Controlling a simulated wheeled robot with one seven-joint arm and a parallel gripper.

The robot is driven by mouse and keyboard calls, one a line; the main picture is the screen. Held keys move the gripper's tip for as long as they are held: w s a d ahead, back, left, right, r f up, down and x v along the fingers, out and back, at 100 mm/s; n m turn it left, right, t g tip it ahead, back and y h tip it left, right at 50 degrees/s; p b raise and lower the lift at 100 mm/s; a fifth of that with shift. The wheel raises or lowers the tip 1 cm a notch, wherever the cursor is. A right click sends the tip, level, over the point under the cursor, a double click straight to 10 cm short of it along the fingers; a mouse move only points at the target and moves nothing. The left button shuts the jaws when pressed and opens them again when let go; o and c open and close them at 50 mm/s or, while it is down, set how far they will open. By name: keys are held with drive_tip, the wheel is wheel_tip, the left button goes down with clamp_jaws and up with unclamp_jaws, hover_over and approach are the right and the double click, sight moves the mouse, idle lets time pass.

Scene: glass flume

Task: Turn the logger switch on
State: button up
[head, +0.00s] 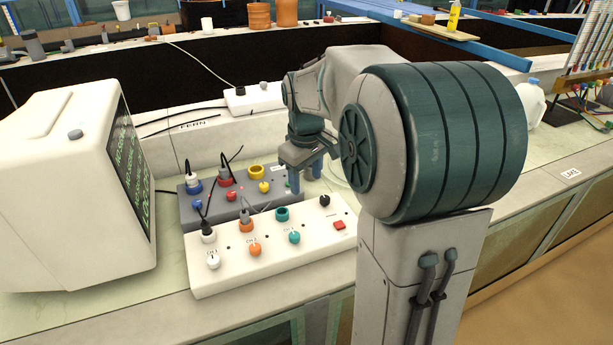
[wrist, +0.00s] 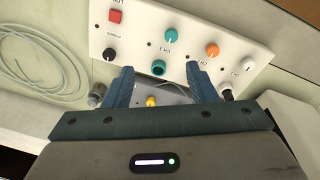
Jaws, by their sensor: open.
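My gripper (head: 305,178) is open above the right end of the grey box, behind the white panel. In the wrist view its blue fingers (wrist: 158,76) are apart, with nothing held between them.
Orange and teal knobs line the white panel. A white monitor (head: 75,190) stands at the left. A coiled pale cable (wrist: 42,68) lies beside the boxes. A white jug (head: 530,102) stands at the right.

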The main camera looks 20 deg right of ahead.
drive_tip(key=w+d+f+n, duration=0.25)
drive_tip(key=w+d, duration=0.35)
drive_tip(key=w, duration=0.3)
drive_tip(key=n+g+p, duration=0.1)
drive_tip(key=n, duration=0.1)
approach(325, 198)
drive_tip(key=shift+y, duration=0.3)
drive_tip(key=f, duration=0.3)
drive_tip(key=f+p, duration=0.1)
drive_tip(key=f, duration=0.4)
drive_tip(key=shift+w+d+f, duration=0.15)
drive_tip(key=shift+d+f, duration=0.1)
drive_tip(key=shift+f, duration=0.15)
drive_tip(key=c, duration=1)
